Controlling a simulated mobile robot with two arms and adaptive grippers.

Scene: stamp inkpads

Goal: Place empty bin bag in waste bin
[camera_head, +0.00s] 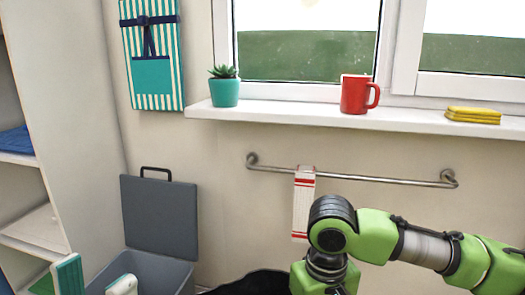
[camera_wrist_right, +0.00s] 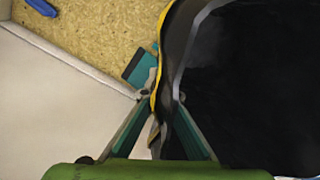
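The grey waste bin (camera_head: 157,272) stands at the lower left of the head view, its lid (camera_head: 160,216) tilted up and open. The black bin bag (camera_head: 250,284) shows at the bottom edge, right of the bin. In the right wrist view the bag (camera_wrist_right: 250,85) fills the right side, with a yellow rim. My right gripper (camera_wrist_right: 163,97) has its fingertips close together with the bag's edge pinched between them. In the head view its fingers are out of frame. My left gripper (camera_head: 95,280) is empty, its fingers apart, in front of the bin's left side.
A shelf unit (camera_head: 62,130) stands at the left. A towel rail (camera_head: 375,179) with a white and red cloth (camera_head: 303,205) is on the wall. The sill (camera_head: 300,113) holds a plant (camera_head: 224,90), a red mug (camera_head: 356,94) and yellow sponges (camera_head: 472,115). An apron (camera_head: 152,55) hangs above the bin.

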